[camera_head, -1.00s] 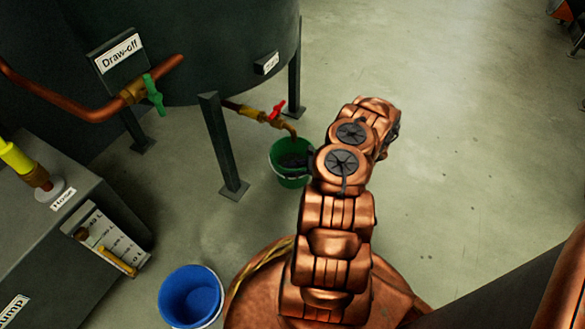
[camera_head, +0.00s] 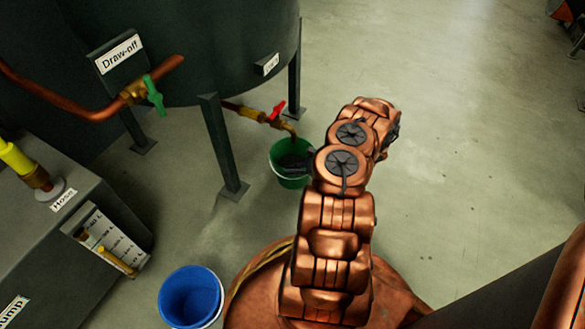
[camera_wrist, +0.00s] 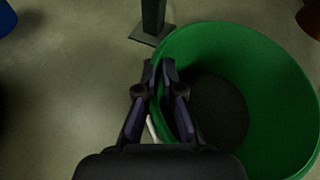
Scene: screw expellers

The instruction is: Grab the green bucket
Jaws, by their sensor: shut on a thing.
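The green bucket (camera_head: 290,178) stands under the copper pipe outlet with the red-handled valve (camera_head: 277,111), beside a leg of the dark tank. It looks upright and has dark contents at its bottom. In the wrist view the green bucket (camera_wrist: 255,60) fills the right side. My gripper (camera_wrist: 161,68) is shut on the bucket's left wall near the rim, one finger inside and one outside. A pale handle piece shows beside the fingers.
A blue bucket (camera_head: 190,297) stands on the floor at the lower left. The dark tank (camera_head: 190,50) has legs close to the green bucket. A grey box labelled Hose (camera_head: 90,225) is at the left.

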